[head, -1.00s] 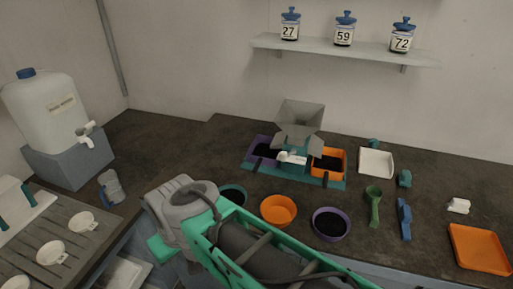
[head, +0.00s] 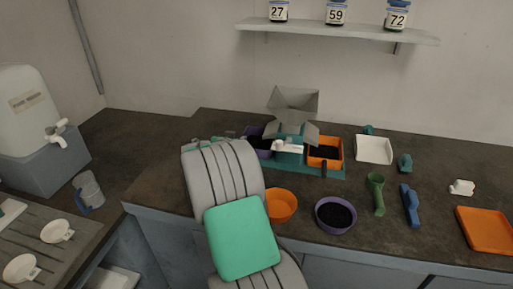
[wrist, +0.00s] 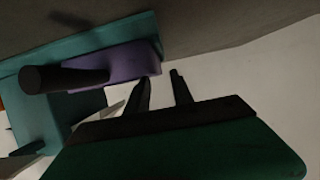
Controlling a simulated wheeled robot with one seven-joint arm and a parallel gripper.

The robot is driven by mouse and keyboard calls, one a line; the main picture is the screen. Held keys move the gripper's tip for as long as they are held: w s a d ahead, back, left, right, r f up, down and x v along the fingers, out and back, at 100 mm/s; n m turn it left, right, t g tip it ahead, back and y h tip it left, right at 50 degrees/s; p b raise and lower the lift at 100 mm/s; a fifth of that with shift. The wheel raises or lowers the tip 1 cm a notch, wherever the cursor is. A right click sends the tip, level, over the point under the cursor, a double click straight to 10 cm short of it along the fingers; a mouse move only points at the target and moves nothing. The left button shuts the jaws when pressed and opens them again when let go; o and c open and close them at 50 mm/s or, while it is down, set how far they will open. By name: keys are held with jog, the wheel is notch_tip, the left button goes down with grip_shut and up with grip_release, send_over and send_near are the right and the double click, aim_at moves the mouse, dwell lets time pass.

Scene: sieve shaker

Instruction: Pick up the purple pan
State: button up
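The purple pan (head: 255,131) sits at the left side of the teal-based sieve shaker (head: 290,140), with dark material in it. My arm partly hides it in the head view. In the wrist view the purple pan (wrist: 132,64) shows its wall, with a dark round handle (wrist: 64,78) sticking out to the left. My gripper (wrist: 161,76) has its two dark fingers apart with nothing seen between them. The fingertips appear close to the pan's right end in that view; I cannot tell whether they touch. My gripper is hidden behind my arm in the head view.
An orange pan (head: 325,152) with dark material sits at the shaker's right. An orange bowl (head: 281,205) and a purple bowl (head: 335,215) stand in front. A green scoop (head: 376,194), blue tool (head: 410,205) and orange tray (head: 486,230) lie to the right.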

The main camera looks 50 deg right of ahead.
jog(key=x, duration=0.4)
jog(key=shift+d+f+p, duration=0.15)
jog(key=shift+f+p, duration=0.15)
jog(key=shift+c, duration=0.2)
grip_shut()
jog(key=shift+r, duration=0.1)
dwell(0.7)
